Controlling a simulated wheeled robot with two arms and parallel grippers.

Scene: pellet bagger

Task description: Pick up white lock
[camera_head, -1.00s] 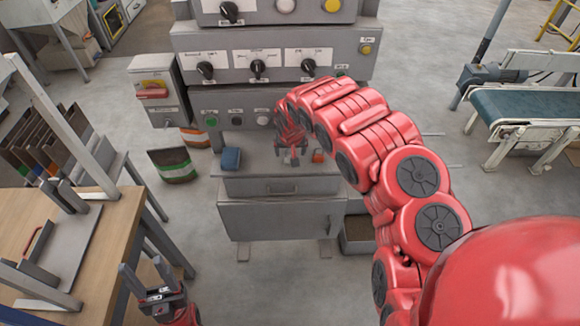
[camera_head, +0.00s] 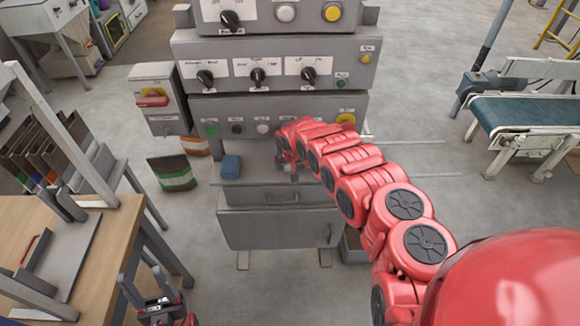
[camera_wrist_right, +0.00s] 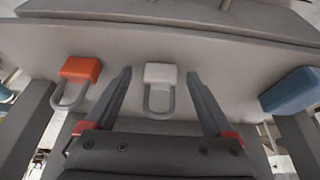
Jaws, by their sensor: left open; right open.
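The white lock (camera_wrist_right: 160,74) shows in the right wrist view, a white padlock body with a grey shackle pointing toward my gripper. It lies on the grey shelf of the machine. My right gripper (camera_wrist_right: 160,82) is open, with one finger on each side of the white lock and a gap between lock and fingers. In the head view my right gripper (camera_head: 288,172) is at the shelf, and my arm hides the lock. My left gripper (camera_head: 150,278) is open and empty at the lower left, near the wooden table.
An orange lock (camera_wrist_right: 82,69) lies left of the white one in the wrist view. A blue object (camera_wrist_right: 290,90) lies to the right; it also shows in the head view (camera_head: 231,166). The control cabinet (camera_head: 265,105) rises behind the shelf.

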